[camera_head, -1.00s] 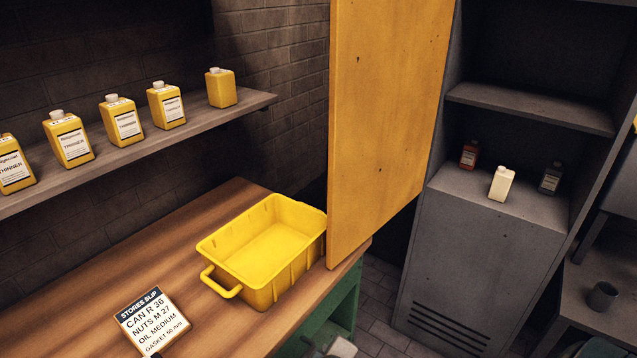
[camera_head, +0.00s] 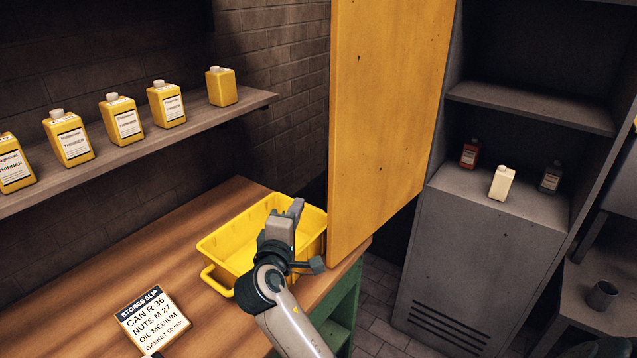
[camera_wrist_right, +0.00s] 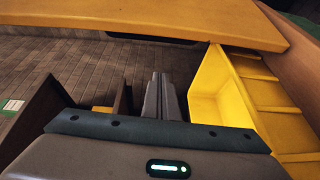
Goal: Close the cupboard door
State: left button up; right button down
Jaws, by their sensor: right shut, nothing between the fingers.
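The yellow cupboard door (camera_head: 385,120) stands swung open to the left of the grey cupboard (camera_head: 490,240), its lower edge near the right end of the bench. It also shows across the top of the right wrist view (camera_wrist_right: 150,18). Inside the cupboard stand a cream bottle (camera_head: 501,183), a red-brown bottle (camera_head: 469,153) and a dark grey bottle (camera_head: 550,177). My right gripper (camera_head: 297,208) is shut and empty, above the yellow tray and left of the door, apart from it. Its fingers also show in the right wrist view (camera_wrist_right: 161,98).
The yellow tray (camera_head: 222,240) sits on the wooden bench (camera_head: 190,235), partly hidden by my right arm. A stores slip (camera_head: 152,316) lies at the bench front. Several yellow thinner bottles stand on the wall shelf (camera_head: 200,123). A dark mug (camera_head: 604,295) stands at far right.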

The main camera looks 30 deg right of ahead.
jog(key=shift+w+r+h, duration=0.15)
jog(key=shift+r+h, duration=0.05)
jog(key=shift+r, duration=0.35)
jog(key=shift+w+r+h, duration=0.15)
jog(key=shift+r+h, duration=0.05)
jog(key=shift+r, duration=0.35)
jog(key=shift+w, duration=0.1)
jog(key=w+d+p, duration=0.3)
jog(key=d+p, duration=0.3)
jog(key=d, duration=0.2)
jog(key=shift+w+d, duration=0.25)
jog(key=shift+d, duration=0.05)
jog(key=shift+f, duration=0.1)
